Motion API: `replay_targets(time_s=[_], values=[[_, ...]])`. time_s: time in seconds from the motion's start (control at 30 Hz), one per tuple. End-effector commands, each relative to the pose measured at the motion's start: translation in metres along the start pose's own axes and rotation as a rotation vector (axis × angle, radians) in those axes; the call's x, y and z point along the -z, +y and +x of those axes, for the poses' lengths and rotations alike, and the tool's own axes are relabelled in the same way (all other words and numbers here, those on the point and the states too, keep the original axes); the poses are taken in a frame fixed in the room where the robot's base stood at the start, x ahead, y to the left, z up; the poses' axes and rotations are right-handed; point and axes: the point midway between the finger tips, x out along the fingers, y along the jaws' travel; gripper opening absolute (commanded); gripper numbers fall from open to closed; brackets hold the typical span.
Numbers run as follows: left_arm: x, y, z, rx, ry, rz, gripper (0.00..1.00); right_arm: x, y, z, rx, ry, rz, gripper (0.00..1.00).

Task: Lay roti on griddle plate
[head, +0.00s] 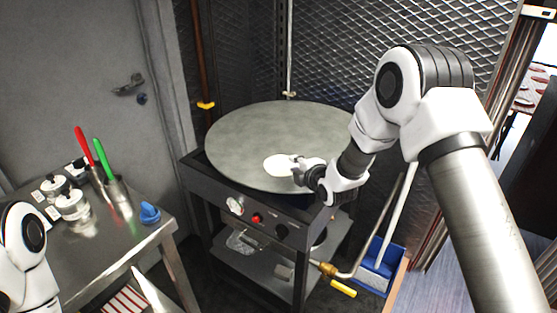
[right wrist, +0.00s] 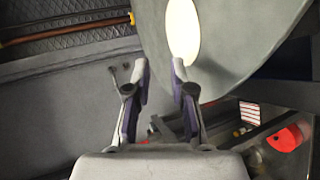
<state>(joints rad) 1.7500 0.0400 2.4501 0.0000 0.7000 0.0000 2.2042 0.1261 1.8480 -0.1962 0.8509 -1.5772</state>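The roti (head: 277,165) is a pale white disc over the near part of the round grey griddle plate (head: 255,125), and looks flat on it. In the right wrist view the roti (right wrist: 183,28) shows against the griddle plate (right wrist: 235,45), just beyond the right-hand fingertip. My right gripper (head: 298,173) is at the roti's right edge, above the plate's near rim. Its fingers (right wrist: 159,67) are apart with nothing between them. I cannot tell whether a finger touches the roti. My left gripper is out of view; only part of my left arm shows at bottom left.
The griddle stand's front panel (head: 253,215) has knobs, with a pipe and yellow valve (head: 342,288) below. A steel table (head: 105,235) at left holds jars, red- and green-handled tools and a blue object (head: 150,213). Mesh walls stand behind. The plate's far part is clear.

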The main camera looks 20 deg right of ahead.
Motion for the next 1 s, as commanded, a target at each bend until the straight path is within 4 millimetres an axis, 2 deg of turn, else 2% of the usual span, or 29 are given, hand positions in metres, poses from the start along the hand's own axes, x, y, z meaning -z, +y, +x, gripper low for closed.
replay_targets(time_s=[0.33, 0.6, 0.7, 0.9, 0.97, 1.0], values=[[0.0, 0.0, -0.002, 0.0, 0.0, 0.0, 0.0, 0.0, 0.002, -0.004, -0.001, 0.0, 0.0, 0.23], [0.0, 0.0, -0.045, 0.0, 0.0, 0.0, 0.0, 0.0, 0.049, -0.043, 0.0, 0.0, 0.001, 0.23], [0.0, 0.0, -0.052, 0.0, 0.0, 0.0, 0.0, 0.0, 0.058, -0.053, 0.0, 0.0, 0.0, 0.23], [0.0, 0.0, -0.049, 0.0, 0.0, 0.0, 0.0, 0.0, 0.055, -0.053, 0.001, 0.0, 0.0, 0.23], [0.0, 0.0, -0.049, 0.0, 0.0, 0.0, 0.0, 0.0, 0.046, -0.052, 0.015, 0.001, 0.001, 0.23], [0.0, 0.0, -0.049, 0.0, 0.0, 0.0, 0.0, 0.001, 0.035, -0.051, 0.033, 0.002, 0.001, 0.23]])
